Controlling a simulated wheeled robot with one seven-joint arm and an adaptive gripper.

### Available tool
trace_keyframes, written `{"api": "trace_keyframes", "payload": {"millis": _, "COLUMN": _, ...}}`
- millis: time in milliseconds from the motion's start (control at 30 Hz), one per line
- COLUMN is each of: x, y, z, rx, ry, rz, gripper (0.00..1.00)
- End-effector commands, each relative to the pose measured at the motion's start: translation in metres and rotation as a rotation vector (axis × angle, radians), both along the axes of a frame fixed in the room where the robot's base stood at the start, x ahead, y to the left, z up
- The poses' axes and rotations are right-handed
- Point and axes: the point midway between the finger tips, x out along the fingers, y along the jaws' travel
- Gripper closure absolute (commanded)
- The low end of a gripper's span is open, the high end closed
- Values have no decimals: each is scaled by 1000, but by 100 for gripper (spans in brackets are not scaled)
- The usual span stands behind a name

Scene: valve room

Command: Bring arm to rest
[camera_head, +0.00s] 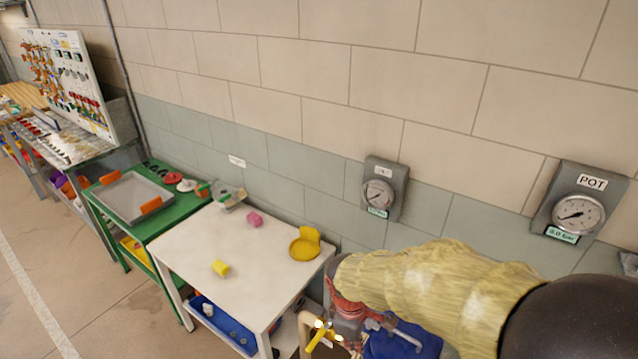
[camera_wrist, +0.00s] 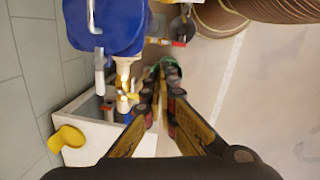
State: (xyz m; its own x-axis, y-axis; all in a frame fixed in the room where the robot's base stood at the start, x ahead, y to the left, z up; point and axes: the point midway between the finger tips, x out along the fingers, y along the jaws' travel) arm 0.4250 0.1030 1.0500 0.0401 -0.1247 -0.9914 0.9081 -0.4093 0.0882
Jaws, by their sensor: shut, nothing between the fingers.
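My gripper (camera_wrist: 162,88) shows in the wrist view, its two dark, yellow-sided fingers reaching up from the bottom edge. The fingertips are close together and hold nothing. A pale yellow, ribbed sleeve (camera_head: 430,290) fills the lower right of the head view, with a large black rounded part at the corner.
A blue body (camera_head: 405,345) sits below the sleeve; it shows in the wrist view (camera_wrist: 105,25). A white table (camera_head: 190,242) holds a yellow dish (camera_head: 305,250), a pink piece (camera_head: 255,219) and a yellow piece (camera_head: 220,268). Gauges (camera_head: 378,192) (camera_head: 578,213) hang on the wall.

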Motion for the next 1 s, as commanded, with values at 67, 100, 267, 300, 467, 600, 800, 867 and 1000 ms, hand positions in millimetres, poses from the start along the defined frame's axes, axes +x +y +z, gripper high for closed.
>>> {"api": "trace_keyframes", "payload": {"millis": 67, "x": -19, "y": -14, "z": 27, "rx": 40, "ry": -45, "rz": -235, "gripper": 100}}
{"api": "trace_keyframes", "payload": {"millis": 100, "x": -30, "y": -21, "z": 40, "rx": 63, "ry": -67, "rz": -360, "gripper": 100}}
{"api": "trace_keyframes", "payload": {"millis": 267, "x": -72, "y": -47, "z": 83, "rx": 166, "ry": -151, "rz": -753, "gripper": 100}}
{"api": "trace_keyframes", "payload": {"millis": 300, "x": -81, "y": -52, "z": 91, "rx": 193, "ry": -173, "rz": -827, "gripper": 100}}
{"api": "trace_keyframes", "payload": {"millis": 467, "x": -113, "y": -72, "z": 121, "rx": 304, "ry": -275, "rz": -1000, "gripper": 100}}
{"api": "trace_keyframes", "payload": {"millis": 600, "x": -126, "y": -87, "z": 143, "rx": 374, "ry": -380, "rz": -1046, "gripper": 100}}
{"api": "trace_keyframes", "payload": {"millis": 800, "x": -129, "y": -101, "z": 163, "rx": 415, "ry": -471, "rz": -1081, "gripper": 100}}
{"api": "trace_keyframes", "payload": {"millis": 867, "x": -129, "y": -103, "z": 163, "rx": 414, "ry": -472, "rz": -1088, "gripper": 100}}
{"api": "trace_keyframes", "payload": {"millis": 1000, "x": -129, "y": -104, "z": 163, "rx": 412, "ry": -471, "rz": -1088, "gripper": 100}}
